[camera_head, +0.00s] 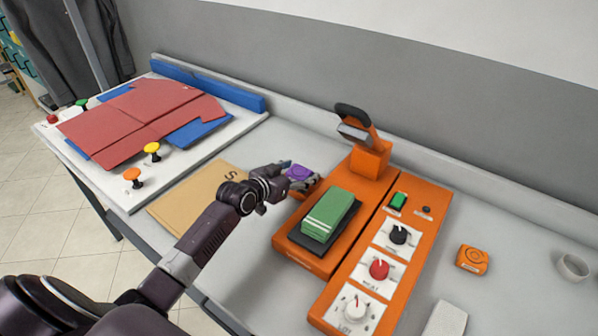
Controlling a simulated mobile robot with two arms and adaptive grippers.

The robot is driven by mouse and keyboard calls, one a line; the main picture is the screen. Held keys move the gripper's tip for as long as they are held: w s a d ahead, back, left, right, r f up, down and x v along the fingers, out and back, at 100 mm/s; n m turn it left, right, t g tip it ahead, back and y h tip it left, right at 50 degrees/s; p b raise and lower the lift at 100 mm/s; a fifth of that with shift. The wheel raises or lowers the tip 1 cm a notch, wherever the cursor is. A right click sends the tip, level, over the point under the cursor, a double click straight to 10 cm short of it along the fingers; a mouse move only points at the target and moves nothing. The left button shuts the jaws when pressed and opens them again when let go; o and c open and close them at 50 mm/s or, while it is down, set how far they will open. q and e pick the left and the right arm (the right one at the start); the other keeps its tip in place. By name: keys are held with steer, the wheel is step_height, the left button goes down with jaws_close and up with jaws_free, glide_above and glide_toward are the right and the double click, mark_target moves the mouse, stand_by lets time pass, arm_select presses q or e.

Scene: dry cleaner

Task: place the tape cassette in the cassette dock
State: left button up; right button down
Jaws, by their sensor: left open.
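A small orange square block with a dark ring mark (472,258), which looks like the tape cassette, lies on the grey counter right of the orange machine. I cannot tell for sure which part is the cassette dock. My left gripper (301,178) is open, left of the orange press (318,262) and far from the orange block. A small purple piece (298,171) shows at its fingertips; I cannot tell whether they touch it. My right gripper is out of view.
A green block (328,215) sits on the press's black pad. The control panel (378,270) has several knobs. A white cup (573,266) and a white block (446,319) stand at right. A brown envelope (197,196) and a board with red and blue cloth (140,118) are at left.

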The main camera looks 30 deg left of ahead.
arm_select(q)
steer(key=shift+r, duration=0.1)
steer(key=v, duration=1.2)
steer(key=shift+b, duration=0.4)
stand_by(1.8)
